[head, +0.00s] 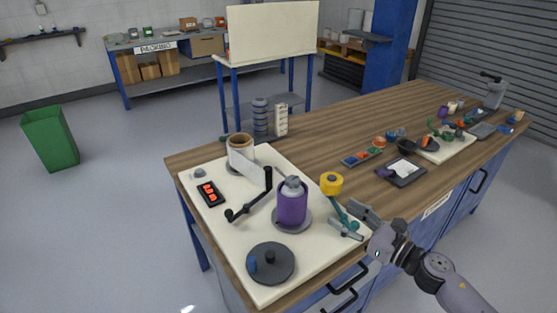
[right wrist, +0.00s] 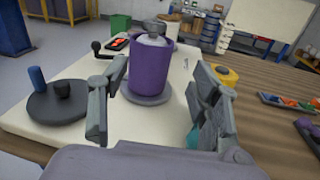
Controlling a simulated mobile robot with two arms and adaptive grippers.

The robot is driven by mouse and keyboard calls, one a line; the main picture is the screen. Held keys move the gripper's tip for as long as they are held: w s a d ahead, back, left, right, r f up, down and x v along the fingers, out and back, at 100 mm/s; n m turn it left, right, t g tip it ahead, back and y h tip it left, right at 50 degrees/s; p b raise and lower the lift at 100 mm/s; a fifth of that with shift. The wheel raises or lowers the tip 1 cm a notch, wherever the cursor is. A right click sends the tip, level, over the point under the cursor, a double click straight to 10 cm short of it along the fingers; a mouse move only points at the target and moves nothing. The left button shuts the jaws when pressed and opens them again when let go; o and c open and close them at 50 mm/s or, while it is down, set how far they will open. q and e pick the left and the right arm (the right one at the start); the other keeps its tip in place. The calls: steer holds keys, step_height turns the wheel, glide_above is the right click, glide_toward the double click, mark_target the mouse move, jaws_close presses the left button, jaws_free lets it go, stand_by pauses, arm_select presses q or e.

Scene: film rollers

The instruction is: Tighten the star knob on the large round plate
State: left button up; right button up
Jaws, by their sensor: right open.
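A large dark round plate (head: 275,270) lies at the near corner of the cream board. A small black knob (head: 270,256) stands at its middle and a blue peg (head: 252,264) near its edge. The plate (right wrist: 45,109) also shows at the left of the right wrist view; I cannot make out the knob's star shape. My right gripper (head: 353,223) is open and empty over the board's right edge, to the right of the plate. In the wrist view a purple roller with a grey top (right wrist: 152,68) shows beyond and between its fingers. My left gripper is not in view.
The purple roller (head: 292,207) stands on a grey disc behind the plate. A black crank arm (head: 248,205), a red-lit display (head: 210,193) and a yellow-topped post (head: 331,184) share the cream board (head: 315,260). Bare wooden table (head: 335,130) lies behind.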

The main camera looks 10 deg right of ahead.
steer(key=r+n, duration=0.1)
steer(key=p, duration=0.3)
glide_toward(299, 184)
steer(key=w, duration=0.1)
steer(key=p+x, duration=0.1)
steer(key=x, duration=0.9)
steer(key=shift+a, duration=0.2)
steer(key=shift+w+a+f+p, duration=0.1)
steer(key=shift+w+a+p, duration=0.2)
steer(key=shift+w, duration=0.15)
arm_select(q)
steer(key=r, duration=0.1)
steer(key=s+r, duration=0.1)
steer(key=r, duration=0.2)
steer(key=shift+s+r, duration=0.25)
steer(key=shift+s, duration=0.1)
arm_select(e)
steer(key=shift+c, duration=0.3)
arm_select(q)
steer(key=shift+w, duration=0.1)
arm_select(e)
steer(key=c, duration=1.1)
steer(key=shift+c, duration=0.2)
